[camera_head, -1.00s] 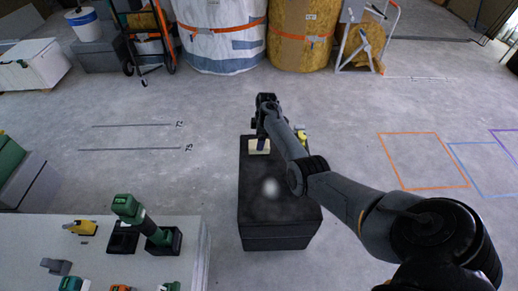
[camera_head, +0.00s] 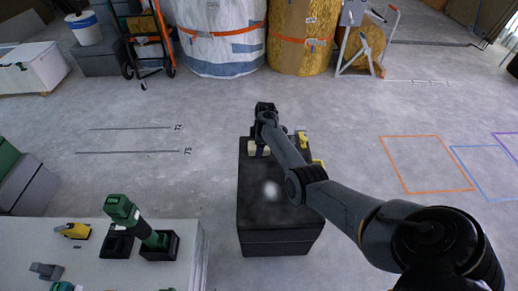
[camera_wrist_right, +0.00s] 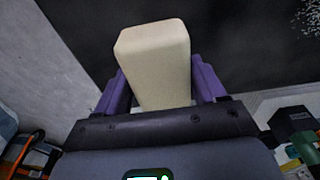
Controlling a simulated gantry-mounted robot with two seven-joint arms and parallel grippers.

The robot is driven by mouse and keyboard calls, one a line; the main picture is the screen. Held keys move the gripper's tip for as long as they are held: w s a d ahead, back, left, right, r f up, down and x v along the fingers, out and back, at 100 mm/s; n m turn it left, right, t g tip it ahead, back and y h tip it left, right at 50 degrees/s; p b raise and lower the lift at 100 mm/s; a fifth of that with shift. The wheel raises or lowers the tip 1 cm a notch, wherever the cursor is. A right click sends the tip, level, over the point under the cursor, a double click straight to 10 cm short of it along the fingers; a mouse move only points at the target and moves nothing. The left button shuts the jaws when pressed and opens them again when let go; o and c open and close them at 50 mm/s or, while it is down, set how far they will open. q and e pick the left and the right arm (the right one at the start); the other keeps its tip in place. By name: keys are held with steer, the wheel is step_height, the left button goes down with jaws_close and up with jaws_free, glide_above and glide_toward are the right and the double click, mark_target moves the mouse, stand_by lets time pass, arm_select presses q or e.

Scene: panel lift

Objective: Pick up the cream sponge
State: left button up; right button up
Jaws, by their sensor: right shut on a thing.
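The cream sponge (camera_head: 252,148) is a pale block at the far left end of the black box top (camera_head: 270,215). In the right wrist view the cream sponge (camera_wrist_right: 155,65) fills the space between two purple fingers. My right gripper (camera_head: 261,146) reaches down onto it from above, and in the wrist view the right gripper (camera_wrist_right: 160,85) is shut on it. The gripper hides part of the sponge in the head view. I cannot tell whether the sponge touches the box top. My left gripper is not in view.
Yellow objects (camera_head: 302,137) lie at the box's far right, partly behind my right arm. A pale table (camera_head: 190,235) with tools, including a green-and-black drill (camera_head: 124,211), stands at the lower left. Open floor surrounds the box's left side.

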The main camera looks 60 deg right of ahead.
steer(key=shift+r, duration=0.1)
steer(key=shift+r+p, duration=0.5)
steer(key=shift+p, duration=0.1)
step_height(320, 180, up, 4)
steer(key=p, duration=0.3)
steer(key=shift+f, duration=0.15)
steer(key=shift+s+d+r+p, duration=0.35)
steer(key=shift+s+r+p, duration=0.65)
steer(key=shift+s+p, duration=0.7)
steer(key=shift+s+d+r+p, duration=0.3)
steer(key=shift+s+r+p, duration=0.75)
steer(key=shift+s, duration=1.1)
steer(key=shift+s+d+r+p, duration=0.35)
steer(key=shift+s+r+p, duration=0.6)
steer(key=shift+s+p, duration=0.75)
steer(key=shift+s+b, duration=0.2)
steer(key=shift+b, duration=0.1)
